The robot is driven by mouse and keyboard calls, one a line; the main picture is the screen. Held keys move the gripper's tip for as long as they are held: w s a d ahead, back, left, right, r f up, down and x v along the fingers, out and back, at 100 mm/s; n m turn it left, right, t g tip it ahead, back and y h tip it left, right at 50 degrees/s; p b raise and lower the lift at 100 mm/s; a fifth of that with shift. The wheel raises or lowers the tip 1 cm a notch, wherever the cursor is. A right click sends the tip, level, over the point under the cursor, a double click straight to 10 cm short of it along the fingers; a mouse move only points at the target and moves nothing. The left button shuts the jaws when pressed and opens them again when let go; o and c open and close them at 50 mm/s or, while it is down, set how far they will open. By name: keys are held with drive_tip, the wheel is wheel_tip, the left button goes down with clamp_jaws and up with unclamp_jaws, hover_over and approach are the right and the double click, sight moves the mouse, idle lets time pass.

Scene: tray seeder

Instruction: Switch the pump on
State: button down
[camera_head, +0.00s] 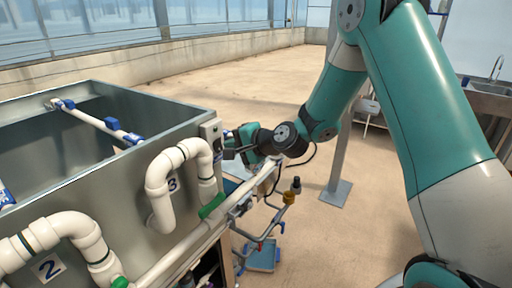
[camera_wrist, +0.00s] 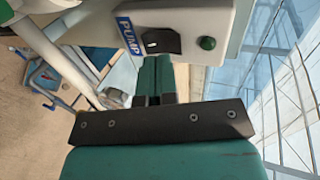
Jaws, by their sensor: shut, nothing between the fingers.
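The pump box (camera_wrist: 185,12) is light grey with a blue PUMP label (camera_wrist: 128,36). The box also shows in the head view (camera_head: 211,130), on the corner of the grey tank. My gripper (camera_wrist: 157,62) is shut and empty, its teal fingertips close below the switch in the wrist view. I cannot tell whether they touch it or which way the rocker is tipped. In the head view my gripper (camera_head: 230,146) is beside the box, its tips partly hidden.
The open grey tank (camera_head: 120,190) fills the left, with white pipes (camera_head: 158,182) and green fittings (camera_head: 212,206) on its side. A rail with a brass-coloured fitting (camera_head: 289,197) stands below my gripper. A grey post (camera_head: 343,150) stands to the right. Floor beyond is mostly clear.

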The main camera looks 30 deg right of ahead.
sight(220, 151)
drive_tip(key=b+v, duration=0.3)
drive_tip(key=v, duration=0.8)
drive_tip(key=shift+s+f+b, duration=0.25)
drive_tip(key=shift+s+b, duration=0.15)
drive_tip(key=shift+f, duration=0.15)
drive_tip(key=f+m+b, duration=0.1)
drive_tip(key=m+b, duration=0.1)
drive_tip(key=m, duration=0.4)
drive_tip(key=f+m+t+y+b, duration=0.1)
drive_tip(key=m+b, duration=0.1)
drive_tip(key=m, duration=0.4)
drive_tip(key=s+f+m+t+b, duration=0.1)
drive_tip(key=f+m+b, duration=0.1)
drive_tip(key=m, duration=0.4)
drive_tip(key=shift+d+f, duration=0.1)
drive_tip(key=shift+d, duration=0.2)
drive_tip(key=p+x, duration=0.1)
drive_tip(key=x, duration=0.3)
drive_tip(key=p+x, duration=0.2)
drive_tip(key=x, duration=0.2)
drive_tip(key=p+x, duration=0.1)
drive_tip(key=x, duration=0.3)
drive_tip(key=shift+w+a+r+p, duration=0.25)
drive_tip(key=shift+w+r+p, duration=0.05)
drive_tip(key=shift+r+p, duration=0.1)
drive_tip(key=shift+w+a+f, duration=0.25)
drive_tip(key=shift+w+a, duration=0.05)
drive_tip(key=shift+w, duration=0.3)
